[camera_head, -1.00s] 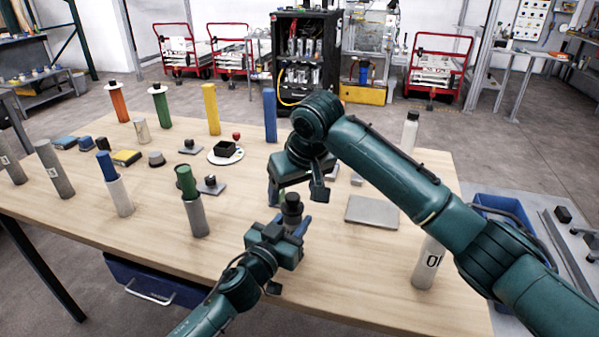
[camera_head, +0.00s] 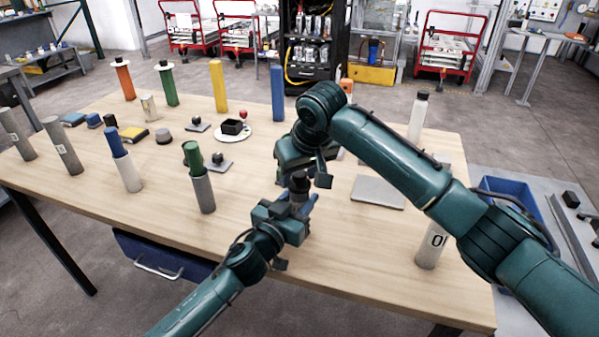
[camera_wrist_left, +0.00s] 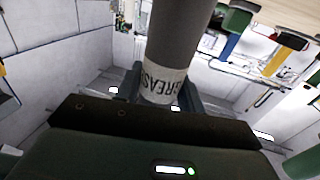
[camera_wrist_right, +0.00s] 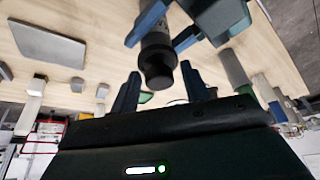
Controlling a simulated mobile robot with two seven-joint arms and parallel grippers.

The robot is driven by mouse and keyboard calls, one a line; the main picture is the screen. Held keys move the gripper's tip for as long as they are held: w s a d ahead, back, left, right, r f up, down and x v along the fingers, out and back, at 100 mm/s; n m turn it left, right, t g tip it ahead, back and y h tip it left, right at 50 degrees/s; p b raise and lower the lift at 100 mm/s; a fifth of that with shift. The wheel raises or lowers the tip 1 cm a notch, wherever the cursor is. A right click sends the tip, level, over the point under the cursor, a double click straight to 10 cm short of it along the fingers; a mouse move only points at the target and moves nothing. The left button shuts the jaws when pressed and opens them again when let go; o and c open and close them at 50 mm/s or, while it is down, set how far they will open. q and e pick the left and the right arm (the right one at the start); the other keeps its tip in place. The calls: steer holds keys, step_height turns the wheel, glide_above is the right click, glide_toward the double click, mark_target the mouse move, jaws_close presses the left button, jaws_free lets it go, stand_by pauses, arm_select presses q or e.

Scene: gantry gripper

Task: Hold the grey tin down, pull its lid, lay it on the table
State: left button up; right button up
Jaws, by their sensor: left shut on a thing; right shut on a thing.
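The grey tin (camera_wrist_left: 178,40) has a white label with dark letters, seen in the left wrist view. My left gripper (camera_head: 293,208) is shut around its body near the table's front edge; its fingers (camera_wrist_left: 162,84) lie on both sides of the label. The black lid (camera_head: 299,182) sits on top of the tin, and I see no gap between them. The head view partly hides the tin behind my left gripper.
A flat grey plate (camera_head: 378,191) lies to the right, with bare table around it. A white bottle marked with digits (camera_head: 431,248) stands at the front right. A green-topped cylinder (camera_head: 203,190) and a blue-topped one (camera_head: 129,172) stand to the left.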

mark_target(299, 173)
steer(key=shift+c, duration=1.4)
steer(key=shift+r, duration=1.5)
steer(key=shift+r, duration=0.15)
steer(key=shift+r, duration=1.35)
arm_select(q)
steer(key=o, duration=1.1)
steer(key=shift+s, duration=0.1)
steer(key=v, duration=1.2)
